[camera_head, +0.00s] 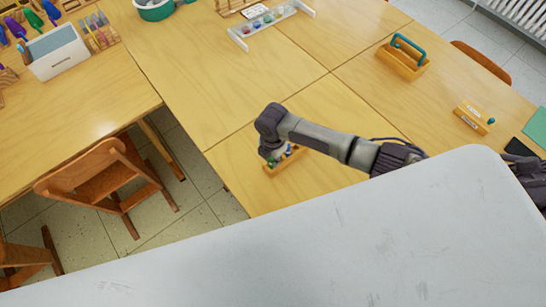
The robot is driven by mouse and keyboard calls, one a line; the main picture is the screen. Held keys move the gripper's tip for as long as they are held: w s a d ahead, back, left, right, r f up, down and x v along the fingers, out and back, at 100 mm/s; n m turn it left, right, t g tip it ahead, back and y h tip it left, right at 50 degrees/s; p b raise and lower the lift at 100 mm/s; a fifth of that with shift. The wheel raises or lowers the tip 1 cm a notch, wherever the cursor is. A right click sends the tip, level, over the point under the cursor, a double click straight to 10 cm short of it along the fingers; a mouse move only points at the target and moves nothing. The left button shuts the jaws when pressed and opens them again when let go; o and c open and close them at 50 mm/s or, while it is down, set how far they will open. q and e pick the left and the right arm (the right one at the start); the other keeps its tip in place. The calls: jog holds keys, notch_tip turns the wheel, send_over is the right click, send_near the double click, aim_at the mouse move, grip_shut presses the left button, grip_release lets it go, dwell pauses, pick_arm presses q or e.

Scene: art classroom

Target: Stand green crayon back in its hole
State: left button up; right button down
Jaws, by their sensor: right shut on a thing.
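My right arm reaches in from the right, and its gripper (268,153) points down over a small wooden crayon block (284,165) near the front edge of the table. The gripper is shut on the green crayon (271,161), of which only a small green bit shows at the left end of the block. The gripper and wrist hide most of the crayon and part of the block. Small blue and orange tips show in the block beside the gripper. I cannot tell whether the crayon is inside a hole. My left gripper is out of view.
A wooden carrier with a teal handle (404,57) and a small wooden block (472,119) stand at the right. A white rack with paint pots (270,22) is at the back. A wooden chair (105,175) stands left. The table left of the gripper is clear.

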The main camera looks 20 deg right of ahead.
dwell(0.4)
jog(key=c, duration=1.1)
grip_release()
jog(key=shift+o, duration=0.4)
jog(key=shift+o, duration=1.1)
jog(key=shift+r+p, duration=2.9)
jog(key=shift+r, duration=0.1)
jog(key=shift+a+f, duration=0.1)
